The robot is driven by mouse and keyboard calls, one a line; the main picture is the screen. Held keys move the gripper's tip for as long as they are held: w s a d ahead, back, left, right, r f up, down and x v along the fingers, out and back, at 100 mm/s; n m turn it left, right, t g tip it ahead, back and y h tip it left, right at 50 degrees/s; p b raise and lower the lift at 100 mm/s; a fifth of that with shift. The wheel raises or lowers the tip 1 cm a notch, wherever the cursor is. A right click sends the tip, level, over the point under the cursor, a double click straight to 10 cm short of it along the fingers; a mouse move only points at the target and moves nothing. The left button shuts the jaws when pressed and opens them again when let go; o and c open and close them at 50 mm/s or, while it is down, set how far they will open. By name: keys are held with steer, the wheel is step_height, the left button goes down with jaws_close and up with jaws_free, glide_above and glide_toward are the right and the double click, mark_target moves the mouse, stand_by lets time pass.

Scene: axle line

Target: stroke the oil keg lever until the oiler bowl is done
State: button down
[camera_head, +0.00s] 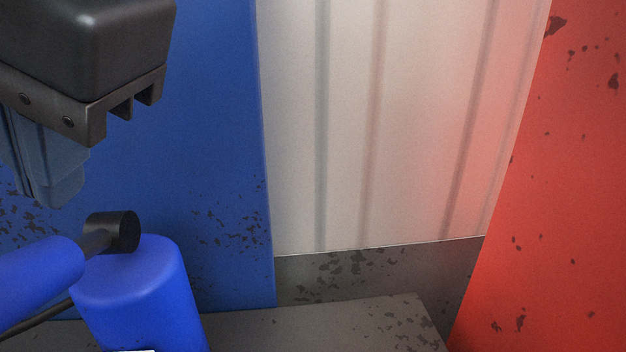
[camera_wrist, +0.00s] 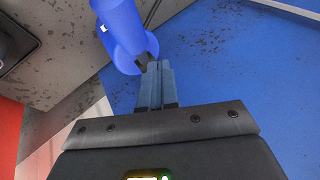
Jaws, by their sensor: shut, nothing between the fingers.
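My gripper (camera_head: 48,200) is at the upper left of the head view, fingers pointing down, shut and empty. In the wrist view its fingertips (camera_wrist: 155,66) are together, close to a blue rounded part (camera_wrist: 132,52); I cannot tell whether they touch it. Below the gripper in the head view stands a blue cylinder (camera_head: 140,290). A dark round stub (camera_head: 118,231) sits at its top, joined to a blue bar (camera_head: 38,277) on the left. I cannot tell for sure which of these is the keg and which its lever. I cannot make out the oiler bowl.
A blue panel (camera_head: 215,120) stands behind the gripper, and a red panel (camera_head: 560,190) at the right. A pale ribbed wall (camera_head: 400,120) lies between them. The grey, worn surface (camera_head: 330,325) right of the blue cylinder is clear. A dark object (camera_wrist: 12,45) shows at the wrist view's left edge.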

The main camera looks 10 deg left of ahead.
mark_target(58, 240)
steer(key=shift+f, duration=0.15)
steer(key=shift+s+f, duration=0.15)
steer(key=shift+f, duration=0.1)
steer(key=shift+s+d+f+b, duration=0.1)
steer(key=shift+s+f+b, duration=0.25)
steer(key=shift+f+b, duration=0.4)
steer(key=shift+s+d+f+b, duration=0.1)
steer(key=shift+s+f+b, duration=0.3)
steer(key=shift+f, duration=0.65)
stand_by(2.4)
steer(key=shift+w+r, duration=0.1)
steer(key=shift+r, duration=0.05)
steer(key=shift+w+a+r+p, duration=0.1)
steer(key=shift+w+r+p, duration=0.15)
steer(key=shift+r+p, duration=0.4)
steer(key=shift+w+a+r+p, duration=0.1)
steer(key=shift+w+r+p, duration=0.1)
steer(key=shift+r+p, duration=0.45)
steer(key=shift+w+a+r+p, duration=0.1)
steer(key=shift+w+r+p, duration=0.15)
steer(key=shift+r+p, duration=0.4)
steer(key=shift+r, duration=0.2)
